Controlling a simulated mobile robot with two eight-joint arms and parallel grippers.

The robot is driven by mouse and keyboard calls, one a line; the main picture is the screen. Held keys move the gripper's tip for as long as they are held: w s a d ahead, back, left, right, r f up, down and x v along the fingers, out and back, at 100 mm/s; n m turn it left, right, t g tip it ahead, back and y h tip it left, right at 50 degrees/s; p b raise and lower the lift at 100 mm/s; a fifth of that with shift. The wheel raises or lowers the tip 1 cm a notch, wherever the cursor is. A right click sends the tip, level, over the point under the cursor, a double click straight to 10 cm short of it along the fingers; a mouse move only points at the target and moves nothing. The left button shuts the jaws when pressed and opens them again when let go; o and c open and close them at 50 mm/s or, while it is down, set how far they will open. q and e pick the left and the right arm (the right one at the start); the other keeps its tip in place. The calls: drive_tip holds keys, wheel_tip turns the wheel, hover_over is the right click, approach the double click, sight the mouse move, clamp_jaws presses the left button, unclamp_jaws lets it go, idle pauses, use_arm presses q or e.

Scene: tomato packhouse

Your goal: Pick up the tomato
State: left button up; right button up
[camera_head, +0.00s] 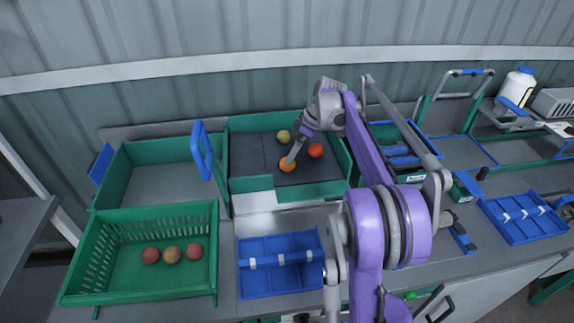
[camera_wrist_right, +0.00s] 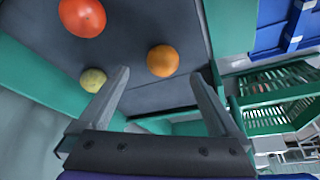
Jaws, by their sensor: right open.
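Three tomatoes lie on the dark mat of a green-walled tray (camera_head: 240,185) in the head view. One is orange (camera_head: 286,167), one red-orange (camera_head: 316,150) and one yellow-green (camera_head: 283,135). My right gripper (camera_head: 292,159) points down at the orange tomato and partly covers it. In the right wrist view my right gripper (camera_wrist_right: 160,73) is open. The orange tomato (camera_wrist_right: 162,60) shows between and just beyond its fingertips; contact cannot be told. The red tomato (camera_wrist_right: 82,17) and the yellow-green tomato (camera_wrist_right: 93,80) lie left of the fingers. My left gripper is out of view.
A blue divided tray (camera_head: 280,265) lies in front. Another blue tray (camera_head: 525,218) is at right.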

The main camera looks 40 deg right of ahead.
sight(286, 169)
drive_tip(key=x, duration=0.5)
drive_tip(key=shift+s+a+f, duration=0.1)
drive_tip(key=shift+a+f, duration=0.05)
drive_tip(key=shift+a, duration=0.05)
drive_tip(key=c, duration=1)
